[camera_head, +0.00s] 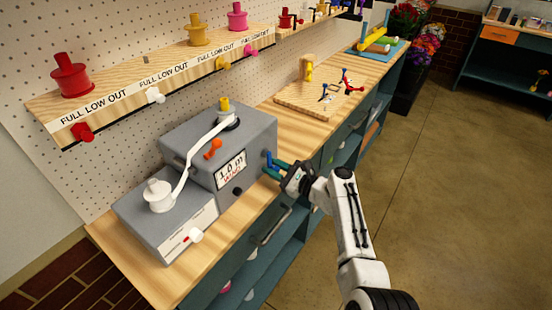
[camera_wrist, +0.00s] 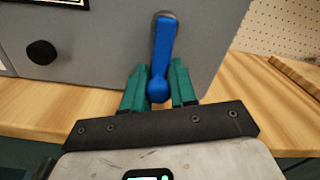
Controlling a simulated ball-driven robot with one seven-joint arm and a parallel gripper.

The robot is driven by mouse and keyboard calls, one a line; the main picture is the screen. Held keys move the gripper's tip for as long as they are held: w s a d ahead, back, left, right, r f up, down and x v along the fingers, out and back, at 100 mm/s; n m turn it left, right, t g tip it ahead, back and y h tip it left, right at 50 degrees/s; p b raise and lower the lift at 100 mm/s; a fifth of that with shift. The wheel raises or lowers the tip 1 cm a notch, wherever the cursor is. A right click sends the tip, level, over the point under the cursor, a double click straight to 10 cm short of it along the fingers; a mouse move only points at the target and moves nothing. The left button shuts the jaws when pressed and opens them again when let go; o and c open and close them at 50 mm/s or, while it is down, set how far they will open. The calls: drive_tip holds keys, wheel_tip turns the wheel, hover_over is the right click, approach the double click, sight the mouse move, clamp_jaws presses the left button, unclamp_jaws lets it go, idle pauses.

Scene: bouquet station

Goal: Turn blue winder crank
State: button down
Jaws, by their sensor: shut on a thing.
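The grey winder (camera_head: 190,150) stands on the wooden bench top, with its blue crank (camera_head: 268,158) on the right part of its front face. In the wrist view the crank (camera_wrist: 164,45) points nearly straight down, its round knob at the lower end. My gripper (camera_head: 272,168) has teal fingers, one on each side of the knob in the wrist view (camera_wrist: 159,68), and is shut on it. The winder's display (camera_head: 230,170) reads 1.0 m above a red word. A white ribbon (camera_head: 187,170) runs from a white spool (camera_head: 158,195) to the yellow-topped spindle (camera_head: 225,106).
A shelf (camera_head: 140,85) of coloured spools hangs behind. A wooden board (camera_head: 305,98) with small tools lies farther along the bench. Open floor is to the right.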

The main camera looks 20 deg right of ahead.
drive_tip(key=m+p, duration=0.1)
drive_tip(key=s+a+m+p, duration=0.1)
drive_tip(key=m, duration=0.1)
drive_tip(key=a+m+p, duration=0.1)
drive_tip(key=m+p, duration=0.1)
drive_tip(key=shift+s+r, duration=0.15)
drive_tip(key=shift+s, duration=0.05)
drive_tip(key=shift+r, duration=0.1)
idle(0.4)
drive_tip(key=c, duration=1)
unclamp_jaws()
drive_tip(key=shift+a, duration=0.1)
drive_tip(key=shift+o, duration=0.3)
drive_tip(key=shift+d, duration=0.2)
drive_tip(key=shift+s+d, duration=0.15)
drive_tip(key=shift+s, duration=0.05)
drive_tip(key=v, duration=1)
